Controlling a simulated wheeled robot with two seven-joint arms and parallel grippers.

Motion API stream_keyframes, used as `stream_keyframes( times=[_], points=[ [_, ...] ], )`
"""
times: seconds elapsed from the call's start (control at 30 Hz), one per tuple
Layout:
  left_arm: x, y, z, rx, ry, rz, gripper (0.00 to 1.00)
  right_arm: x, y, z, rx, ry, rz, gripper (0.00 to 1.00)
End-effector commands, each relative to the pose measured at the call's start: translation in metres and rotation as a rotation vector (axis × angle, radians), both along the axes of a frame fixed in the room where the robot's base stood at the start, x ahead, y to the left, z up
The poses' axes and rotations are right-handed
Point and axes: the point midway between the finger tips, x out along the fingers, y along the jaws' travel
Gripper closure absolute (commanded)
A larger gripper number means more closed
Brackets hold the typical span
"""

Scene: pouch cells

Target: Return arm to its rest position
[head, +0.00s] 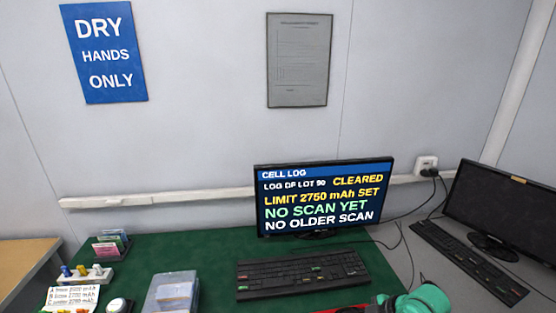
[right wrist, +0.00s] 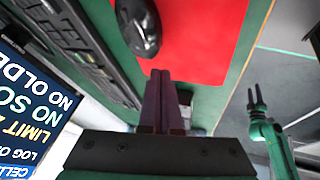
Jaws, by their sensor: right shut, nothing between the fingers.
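My right arm shows as a teal-green part (head: 425,299) at the bottom right edge of the head view, in front of the lit monitor. My right gripper (right wrist: 161,73) in the right wrist view has its two dark purple fingers together, with nothing between them. It is over the work surface near a red mat (right wrist: 205,40) and a black mouse (right wrist: 138,27). My left gripper (right wrist: 256,97) shows at the right of the right wrist view, dark, on a green arm, its two fingers apart and empty. The left arm is out of the head view.
The lit monitor (head: 322,204) reads "NO SCAN YET". A black keyboard (head: 302,273) lies on the green mat (head: 220,248). A clear box (head: 172,293), card rack (head: 111,244) and colored-top items (head: 82,272) are at left. A second keyboard (head: 467,262) and dark monitor (head: 505,215) stand at right.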

Motion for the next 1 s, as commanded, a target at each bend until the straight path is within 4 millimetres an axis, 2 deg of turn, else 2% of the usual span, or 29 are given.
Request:
stream_keyframes(
  times=[0.03,0.17,0.37,0.53,0.8,1.0],
  points=[
    [0.000,0.000,0.000,0.000,0.001,0.000,0.50,-0.010,0.011,-0.005,0.012,0.026,-0.030,1.00],
    [-0.002,0.000,0.000,0.001,0.004,0.000,0.50,-0.034,0.029,-0.011,0.029,0.091,-0.156,1.00],
    [-0.010,0.001,-0.001,0.003,0.017,0.000,0.50,-0.068,0.034,-0.011,0.049,0.182,-0.433,1.00],
    [-0.011,0.001,-0.001,0.003,0.018,0.000,0.50,-0.101,0.017,-0.007,0.060,0.257,-0.740,1.00],
    [-0.010,0.001,-0.001,0.003,0.018,0.000,0.50,-0.165,-0.036,0.003,0.041,0.355,-1.287,1.00],
    [-0.010,0.001,-0.001,0.003,0.017,0.000,0.50,-0.152,-0.033,-0.060,0.017,0.373,-1.262,1.00]
  ],
)
